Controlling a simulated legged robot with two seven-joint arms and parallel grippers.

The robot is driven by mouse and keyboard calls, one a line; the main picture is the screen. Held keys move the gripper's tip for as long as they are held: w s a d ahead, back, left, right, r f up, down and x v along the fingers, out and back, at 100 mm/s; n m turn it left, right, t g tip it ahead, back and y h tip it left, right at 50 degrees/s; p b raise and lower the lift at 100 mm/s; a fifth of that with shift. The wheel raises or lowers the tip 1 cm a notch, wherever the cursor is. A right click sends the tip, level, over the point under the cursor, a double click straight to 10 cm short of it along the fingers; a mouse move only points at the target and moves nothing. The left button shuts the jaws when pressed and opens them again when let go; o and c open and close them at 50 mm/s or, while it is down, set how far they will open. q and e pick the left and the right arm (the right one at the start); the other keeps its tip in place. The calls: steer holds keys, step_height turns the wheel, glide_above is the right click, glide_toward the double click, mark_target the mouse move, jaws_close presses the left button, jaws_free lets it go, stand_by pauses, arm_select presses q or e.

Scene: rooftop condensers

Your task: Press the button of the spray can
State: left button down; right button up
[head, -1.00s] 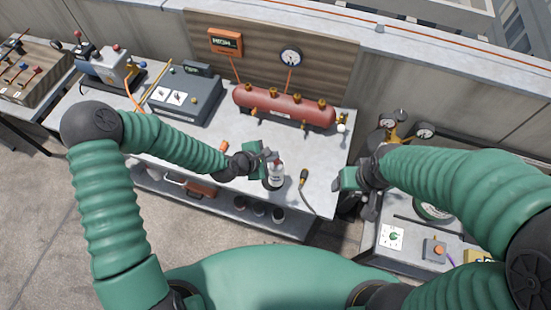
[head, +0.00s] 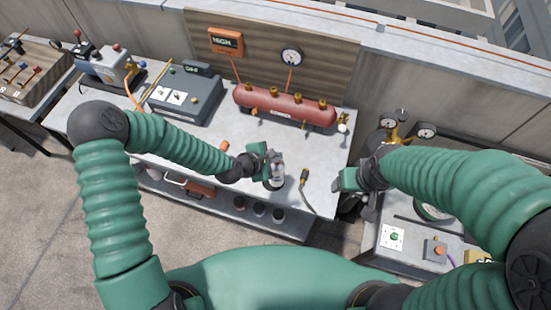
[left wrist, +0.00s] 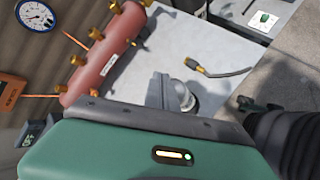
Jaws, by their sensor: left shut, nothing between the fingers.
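The spray can (head: 278,181) stands on the grey workbench (head: 318,160), right of its middle. My left gripper (head: 274,159) is shut and empty at the can's upper part and hides some of it in the head view. In the left wrist view the shut fingers (left wrist: 161,90) show just left of the can's rounded grey top (left wrist: 190,89). The button cannot be made out, and I cannot tell whether the fingers touch the can. My right gripper (head: 348,181) is over the bench's right edge, apart from the can; its jaw opening is unclear.
A tool with a yellow-black handle (head: 304,180) and cable lies right of the can. A red tank (head: 284,106) with brass valves stands behind. A grey switch box (head: 185,97) stands back left. Several cups (head: 259,208) sit on the lower shelf.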

arm_select(q)
steer(key=shift+d+f, duration=0.1)
arm_select(e)
steer(key=shift+f, duration=0.15)
arm_select(q)
steer(key=shift+d+f, duration=0.2)
steer(key=shift+d, duration=0.1)
arm_select(e)
steer(key=shift+d+f, duration=0.2)
steer(key=shift+d, duration=0.25)
arm_select(q)
steer(key=shift+a+f+b, duration=0.15)
steer(key=shift+a+b, duration=0.15)
steer(key=shift+b, duration=0.05)
arm_select(e)
steer(key=shift+a, duration=0.3)
arm_select(q)
steer(key=shift+d, duration=0.1)
arm_select(e)
steer(key=shift+d, duration=0.1)
arm_select(q)
steer(key=shift+r+p, duration=0.45)
steer(key=shift+a+r+p, duration=0.3)
steer(key=shift+r+p, duration=0.1)
steer(key=shift+r, duration=0.05)
steer(key=shift+a, duration=0.1)
arm_select(e)
steer(key=shift+v, duration=0.8)
steer(key=shift+w, duration=0.2)
